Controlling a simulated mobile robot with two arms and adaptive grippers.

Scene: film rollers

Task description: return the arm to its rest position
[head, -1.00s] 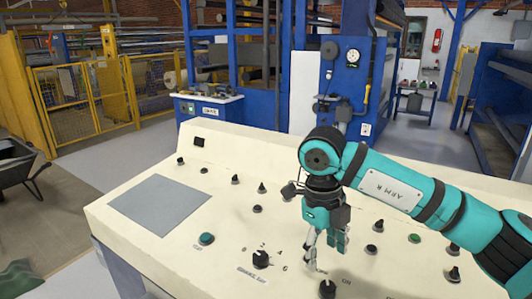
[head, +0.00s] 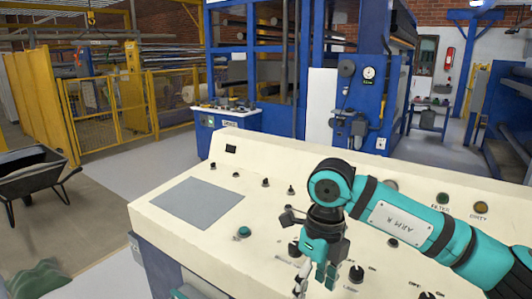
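My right arm, marked ARM R (head: 393,223), comes in from the right over the cream control panel (head: 270,155). Its teal and dark gripper (head: 312,282) points down near the panel's front edge. Its fingers look apart, with nothing seen between them. A black selector knob (head: 294,247) is just up-left of the gripper, and another black knob (head: 356,273) is to its right. I cannot tell the gripper's exact height above the panel. My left gripper is not clearly in view; only a small teal piece shows at the bottom edge.
The panel also bears a grey plate (head: 198,203), a green button (head: 243,232) and several small switches. A blue machine (head: 355,100) stands behind. A wheelbarrow (head: 35,175) and a yellow fence (head: 100,105) are at the left. Grey floor lies between.

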